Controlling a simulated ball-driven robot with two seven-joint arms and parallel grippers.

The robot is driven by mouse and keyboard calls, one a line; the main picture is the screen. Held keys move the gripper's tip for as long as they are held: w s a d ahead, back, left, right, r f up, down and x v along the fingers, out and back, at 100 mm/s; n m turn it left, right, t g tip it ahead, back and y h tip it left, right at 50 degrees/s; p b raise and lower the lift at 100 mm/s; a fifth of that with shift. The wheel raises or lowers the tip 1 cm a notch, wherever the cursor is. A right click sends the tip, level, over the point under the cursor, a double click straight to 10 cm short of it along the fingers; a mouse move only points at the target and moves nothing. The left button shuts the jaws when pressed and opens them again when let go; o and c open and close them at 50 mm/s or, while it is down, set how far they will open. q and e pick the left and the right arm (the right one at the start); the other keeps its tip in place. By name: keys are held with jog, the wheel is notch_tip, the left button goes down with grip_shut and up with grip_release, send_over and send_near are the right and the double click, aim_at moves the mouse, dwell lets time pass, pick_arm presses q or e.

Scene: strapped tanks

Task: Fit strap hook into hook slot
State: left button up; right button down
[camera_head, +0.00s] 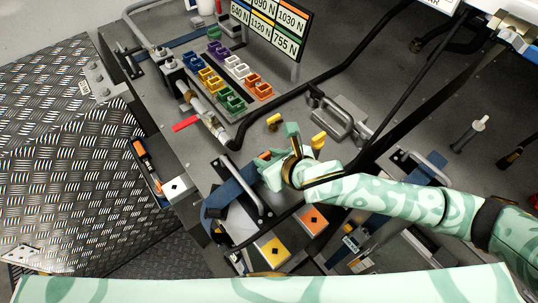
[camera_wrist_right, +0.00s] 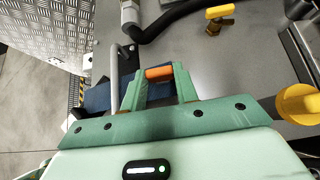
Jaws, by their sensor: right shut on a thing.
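My right gripper (camera_head: 268,162) is shut on an orange-topped piece, which I take to be the strap hook; the piece shows between the fingers in the wrist view (camera_wrist_right: 158,72). Its lower part is hidden by the fingers. A dark blue strap (camera_head: 232,192) runs beside the gripper, and it also shows left of the fingers in the wrist view (camera_wrist_right: 97,98). A curved grey bar (camera_head: 242,185) crosses over this strap. I cannot make out which opening is the hook slot. My left gripper is not in view.
White (camera_head: 174,188), yellow (camera_head: 272,251) and orange (camera_head: 313,219) diamond-marked plates lie around the strap. Yellow-handled valves (camera_head: 273,121) stand beyond the gripper. A black hose (camera_head: 300,92), a red lever (camera_head: 185,124) and rows of coloured blocks (camera_head: 231,99) lie farther back.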

jog(key=shift+r, duration=0.1)
dwell(0.5)
jog(key=shift+p, duration=0.5)
dwell(0.3)
jog(key=shift+p, duration=0.4)
dwell(0.4)
jog(key=shift+p, duration=0.4)
jog(key=shift+f+b, duration=0.75)
jog(key=shift+f, duration=1)
jog(key=c, duration=1)
grip_release()
